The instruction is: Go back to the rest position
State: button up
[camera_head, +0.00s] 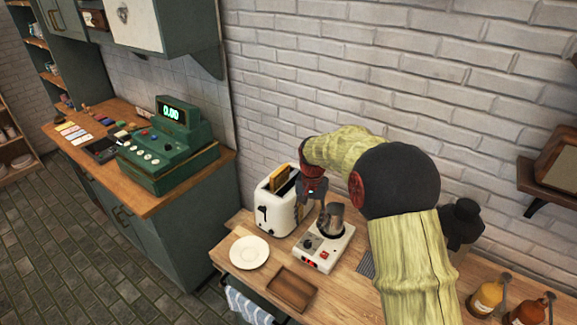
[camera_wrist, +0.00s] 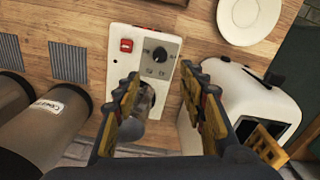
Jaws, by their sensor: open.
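My gripper (camera_head: 314,196) hangs from my arm over the wooden counter (camera_head: 240,262), between the white toaster and the small metal pot. In the wrist view my gripper (camera_wrist: 160,80) is open, its two yellow-padded fingers apart with nothing held between them. The pot (camera_head: 332,217) stands on the white hot plate (camera_head: 322,252). In the wrist view part of the pot (camera_wrist: 145,100) shows past the left finger; the rest is hidden by the finger. I cannot tell the exact gap between finger and pot.
The toaster (camera_head: 274,212), with slices in its slots, is close beside my gripper. A white plate (camera_head: 249,252) and a wooden tray (camera_head: 292,288) lie at the counter's front. Sauce bottles (camera_head: 487,297) stand at right. A brick wall (camera_head: 400,75) rises behind.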

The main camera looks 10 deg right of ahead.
jog(key=s+r+n+t+b, duration=0.2)
jog(key=s+r+b, duration=0.1)
jog(key=s, duration=0.9)
jog(key=s+r+n+t+b, duration=0.1)
jog(key=s+r+n+b, duration=0.1)
jog(key=s, duration=0.9)
jog(key=s+r+n+t+b, duration=0.2)
jog(key=s+r+b, duration=0.3)
jog(key=s, duration=0.7)
jog(key=shift+s+t, duration=0.3)
jog(key=shift+c, duration=1)
